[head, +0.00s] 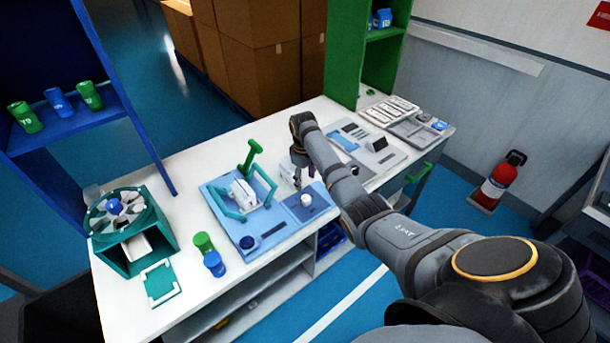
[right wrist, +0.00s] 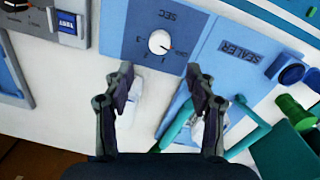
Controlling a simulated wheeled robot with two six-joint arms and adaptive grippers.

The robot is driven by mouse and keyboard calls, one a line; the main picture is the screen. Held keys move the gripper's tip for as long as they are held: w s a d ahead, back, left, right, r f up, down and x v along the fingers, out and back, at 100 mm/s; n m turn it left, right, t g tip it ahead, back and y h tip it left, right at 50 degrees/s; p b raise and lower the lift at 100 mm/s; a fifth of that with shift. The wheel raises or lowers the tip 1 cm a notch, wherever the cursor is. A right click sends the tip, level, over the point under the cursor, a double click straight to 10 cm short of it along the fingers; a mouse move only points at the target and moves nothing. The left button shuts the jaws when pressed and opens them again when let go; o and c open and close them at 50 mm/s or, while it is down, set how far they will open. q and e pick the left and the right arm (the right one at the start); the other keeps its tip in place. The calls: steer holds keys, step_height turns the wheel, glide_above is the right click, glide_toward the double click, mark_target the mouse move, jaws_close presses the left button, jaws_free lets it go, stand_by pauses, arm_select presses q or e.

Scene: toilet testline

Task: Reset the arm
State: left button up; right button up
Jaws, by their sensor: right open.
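My right arm reaches in from the right over the white table (head: 190,305). Its gripper (head: 302,172) hangs above the table beside the blue sealer (head: 222,205) with teal handles. In the right wrist view the gripper (right wrist: 160,82) is open, with nothing held between its fingertips. The timer panel (right wrist: 137,22) with a white knob (right wrist: 159,41) and the sealer plate (right wrist: 232,52) lie beyond the fingertips. A small white object (right wrist: 134,100) shows partly behind one finger; whether it touches it I cannot tell. My left gripper is out of view.
A teal rotary device (head: 122,262) stands on the table's left, with green (head: 203,242) and blue (head: 214,264) containers near it. A grey device (head: 378,155) and trays (head: 390,110) are at the right. A green shelf (head: 345,60) rises behind. Bare table lies at the back left.

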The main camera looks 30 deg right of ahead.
steer(key=shift+r, duration=0.95)
